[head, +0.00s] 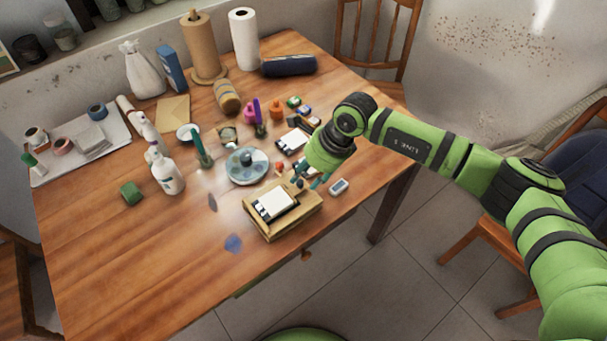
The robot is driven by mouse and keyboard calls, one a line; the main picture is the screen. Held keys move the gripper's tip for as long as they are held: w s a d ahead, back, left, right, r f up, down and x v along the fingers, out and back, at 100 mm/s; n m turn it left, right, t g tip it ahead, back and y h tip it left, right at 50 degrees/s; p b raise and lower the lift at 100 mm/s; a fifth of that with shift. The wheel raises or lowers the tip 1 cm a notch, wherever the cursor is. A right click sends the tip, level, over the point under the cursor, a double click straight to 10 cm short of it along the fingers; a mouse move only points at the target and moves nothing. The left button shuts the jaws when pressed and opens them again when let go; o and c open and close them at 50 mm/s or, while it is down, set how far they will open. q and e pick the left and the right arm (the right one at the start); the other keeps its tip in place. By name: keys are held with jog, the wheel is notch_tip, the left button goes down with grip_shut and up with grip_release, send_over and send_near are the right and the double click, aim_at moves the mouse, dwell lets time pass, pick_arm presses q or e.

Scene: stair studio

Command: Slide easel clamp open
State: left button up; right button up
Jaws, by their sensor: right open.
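A small wooden easel box (304,216) stands near the front right edge of the wooden table. A white panel with a dark lower edge, perhaps held by the clamp (274,203), lies on its top. The clamp itself is too small to make out clearly. My right gripper (310,184) is open and points down just behind the box's right rear corner. I cannot tell whether its fingers touch the box. My left gripper is not in view.
A round palette (247,166) sits left behind the box. A small grey-white block (339,187) lies right of the gripper. The table's front left (130,260) is clear. A chair (490,250) stands right.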

jog(key=shift+x, duration=1.2)
jog(key=shift+c, duration=0.4)
grip_shut()
jog(key=shift+w+d+f+b, duration=0.1)
jog(key=shift+w+d+b, duration=0.35)
jog(key=shift+b, duration=0.35)
jog(key=shift+w+d, duration=0.15)
jog(key=shift+d, duration=0.05)
jog(key=shift+w+d+r, duration=0.1)
jog(key=shift+d+r, duration=0.05)
jog(key=shift+r, duration=0.1)
grip_release()
jog(key=shift+o, duration=0.4)
jog(key=shift+f, duration=0.1)
